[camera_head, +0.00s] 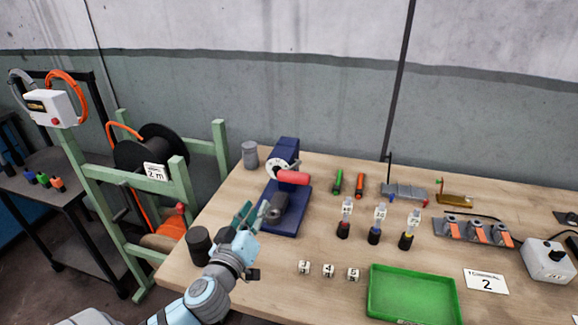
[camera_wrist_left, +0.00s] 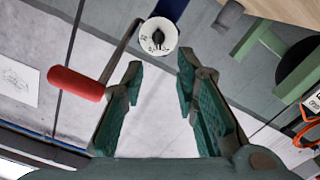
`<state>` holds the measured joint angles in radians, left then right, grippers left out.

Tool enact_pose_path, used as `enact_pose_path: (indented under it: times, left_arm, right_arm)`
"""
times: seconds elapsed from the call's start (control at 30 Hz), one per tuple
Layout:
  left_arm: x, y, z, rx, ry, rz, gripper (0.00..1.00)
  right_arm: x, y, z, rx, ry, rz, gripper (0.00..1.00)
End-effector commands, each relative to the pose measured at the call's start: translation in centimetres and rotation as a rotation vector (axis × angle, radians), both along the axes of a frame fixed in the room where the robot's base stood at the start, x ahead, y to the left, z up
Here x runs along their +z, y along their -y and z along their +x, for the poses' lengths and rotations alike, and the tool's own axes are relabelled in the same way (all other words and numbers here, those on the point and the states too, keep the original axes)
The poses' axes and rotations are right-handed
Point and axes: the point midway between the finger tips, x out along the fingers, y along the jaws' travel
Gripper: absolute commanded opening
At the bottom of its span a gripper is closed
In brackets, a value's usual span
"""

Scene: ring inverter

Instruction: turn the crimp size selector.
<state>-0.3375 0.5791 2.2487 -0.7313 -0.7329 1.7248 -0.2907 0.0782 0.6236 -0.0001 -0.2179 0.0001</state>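The crimp size selector is a white round dial with dark markings and a black centre knob; it shows in the head view (camera_head: 277,169) on the blue crimping press (camera_head: 288,150). In the left wrist view the dial (camera_wrist_left: 158,36) lies beyond the fingertips, roughly between them and apart from them. The press's lever has a red grip (camera_head: 294,177), which shows left of the fingers in the wrist view (camera_wrist_left: 76,84). My left gripper (camera_head: 254,211) is open and empty, in front of the press; its teal fingers (camera_wrist_left: 158,66) are spread. My right gripper is not in view.
A dark cylinder (camera_head: 199,243) stands at the table's left edge, close to my left arm. A grey cylinder (camera_head: 250,155) stands behind the press. Right are a green tray (camera_head: 413,296), small numbered cubes (camera_head: 328,271) and several labelled tools. A green reel frame (camera_head: 181,188) stands left.

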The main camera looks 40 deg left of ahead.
Motion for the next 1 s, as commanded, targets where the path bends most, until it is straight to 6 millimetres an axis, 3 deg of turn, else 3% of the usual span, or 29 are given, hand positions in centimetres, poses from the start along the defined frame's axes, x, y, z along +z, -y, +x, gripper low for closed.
enact_pose_path:
  times: [0.17, 0.4, 0.6, 0.8, 1.0]
  left_arm:
    - [0.2, -0.4, 1.3, -0.001, 0.006, -0.002, 0.28]
    - [0.2, -2.4, 7.4, -0.002, 0.007, -0.006, 0.28]
    - [0.1, -4.1, 12.0, -0.002, 0.005, -0.004, 0.28]
    - [-0.1, -4.7, 13.6, -0.002, 0.004, -0.003, 0.28]
    - [-0.1, -4.8, 13.7, -0.003, 0.003, -0.003, 0.28]
  right_arm:
    - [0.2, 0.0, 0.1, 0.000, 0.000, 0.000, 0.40]
    - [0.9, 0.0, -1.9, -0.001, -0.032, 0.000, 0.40]
    - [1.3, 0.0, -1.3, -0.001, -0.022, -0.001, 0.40]
    - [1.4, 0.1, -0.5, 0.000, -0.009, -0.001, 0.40]
    - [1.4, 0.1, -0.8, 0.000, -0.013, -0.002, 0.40]
